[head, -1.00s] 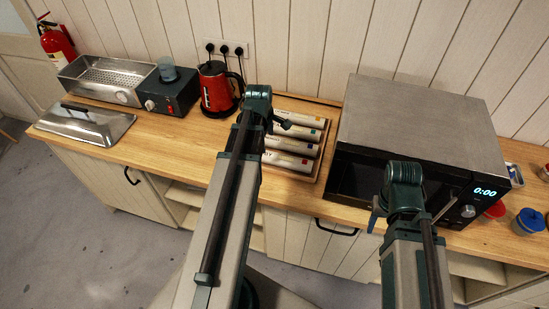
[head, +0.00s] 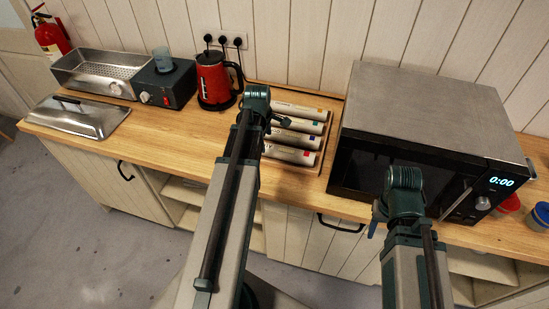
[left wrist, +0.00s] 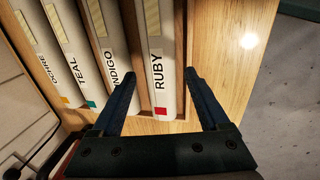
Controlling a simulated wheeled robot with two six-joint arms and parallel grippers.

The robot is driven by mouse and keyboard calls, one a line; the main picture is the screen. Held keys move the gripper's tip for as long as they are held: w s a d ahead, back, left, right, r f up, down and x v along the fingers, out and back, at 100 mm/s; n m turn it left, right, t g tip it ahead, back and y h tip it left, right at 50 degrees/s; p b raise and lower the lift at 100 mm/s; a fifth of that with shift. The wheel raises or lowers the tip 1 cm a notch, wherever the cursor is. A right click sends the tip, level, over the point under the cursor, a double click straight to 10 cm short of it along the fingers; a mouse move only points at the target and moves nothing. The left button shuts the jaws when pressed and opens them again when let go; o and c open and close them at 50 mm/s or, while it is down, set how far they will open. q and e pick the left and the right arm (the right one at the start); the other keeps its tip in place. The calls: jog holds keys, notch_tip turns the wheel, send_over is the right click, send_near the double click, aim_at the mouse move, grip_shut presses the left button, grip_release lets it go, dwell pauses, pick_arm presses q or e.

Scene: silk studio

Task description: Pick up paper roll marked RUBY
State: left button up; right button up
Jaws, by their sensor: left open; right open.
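The paper roll marked RUBY (left wrist: 158,60) is white with a red square at its end. It is the nearest roll in the head view (head: 290,155), partly hidden by my left arm. Rolls marked INDIGO (left wrist: 112,45), TEAL (left wrist: 75,50) and OCHRE (left wrist: 40,50) lie beside it in a wooden tray (left wrist: 182,30). My left gripper (left wrist: 162,78) is open and empty, with its fingers on either side of the RUBY roll's marked end; contact cannot be told. It shows small in the head view (head: 284,121). My right gripper (head: 375,220) is open, in front of the microwave, its fingers partly hidden.
A microwave (head: 425,110) stands right of the tray. A red kettle (head: 212,82), a dark appliance (head: 165,85), a metal basin (head: 95,75) and a lid (head: 78,116) stand to the left. Bare counter (head: 165,130) lies between lid and tray.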

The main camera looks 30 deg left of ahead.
aim_at(268, 147)
pick_arm(q)
jog(key=shift+w+f, duration=0.1)
jog(key=shift+f, duration=0.45)
pick_arm(e)
jog(key=shift+f, duration=0.5)
jog(key=shift+f, duration=0.1)
pick_arm(q)
jog(key=b+x, duration=0.5)
jog(key=shift+w+d+f, duration=0.1)
jog(key=shift+w+f, duration=0.05)
pick_arm(e)
notch_tip(268, 147, down, 5)
jog(key=shift+r, duration=0.1)
pick_arm(q)
jog(key=c, duration=1.2)
